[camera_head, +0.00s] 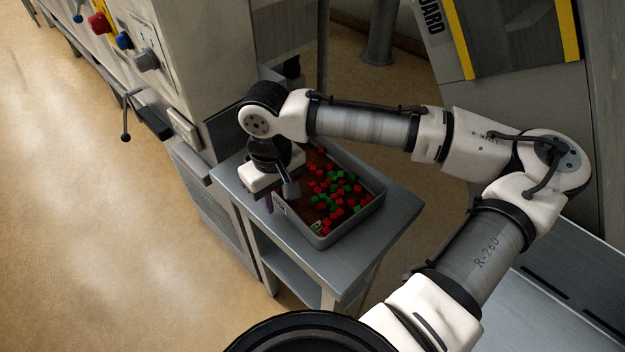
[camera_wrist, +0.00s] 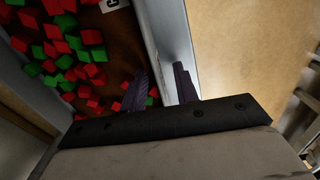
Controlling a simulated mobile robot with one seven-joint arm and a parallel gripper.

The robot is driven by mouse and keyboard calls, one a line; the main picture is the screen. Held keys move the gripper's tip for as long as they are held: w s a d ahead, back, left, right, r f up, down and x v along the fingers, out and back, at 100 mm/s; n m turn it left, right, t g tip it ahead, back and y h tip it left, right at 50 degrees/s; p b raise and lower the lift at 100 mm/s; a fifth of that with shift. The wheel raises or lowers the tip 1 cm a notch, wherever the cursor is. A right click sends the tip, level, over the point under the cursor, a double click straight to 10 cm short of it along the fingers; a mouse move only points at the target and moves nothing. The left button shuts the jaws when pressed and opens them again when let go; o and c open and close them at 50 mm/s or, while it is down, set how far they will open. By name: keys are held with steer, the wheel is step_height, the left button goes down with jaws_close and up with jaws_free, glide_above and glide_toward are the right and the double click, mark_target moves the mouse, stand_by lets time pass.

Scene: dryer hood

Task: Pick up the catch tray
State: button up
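The catch tray (camera_head: 298,224) is a grey rectangular tray with a brown inside, holding many small red and green cubes. It rests on a grey metal stand (camera_head: 378,243). My gripper (camera_head: 279,196) points down at the tray's left wall. In the wrist view, one finger of my gripper (camera_wrist: 160,68) is on the inner side of the tray wall (camera_wrist: 158,35) and the other is on the outer side. The fingers are apart with the wall between them, and a gap shows. Part of a white label shows on the tray. My arm hides the tray's far left corner.
A large grey machine (camera_head: 205,60) with knobs and a black handle (camera_head: 150,115) stands left of and behind the stand. A grey panel with yellow stripes (camera_head: 515,35) is at the back right. Open floor (camera_head: 90,200) lies to the left.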

jaws_close()
steer(key=shift+r, duration=0.15)
stand_by(0.4)
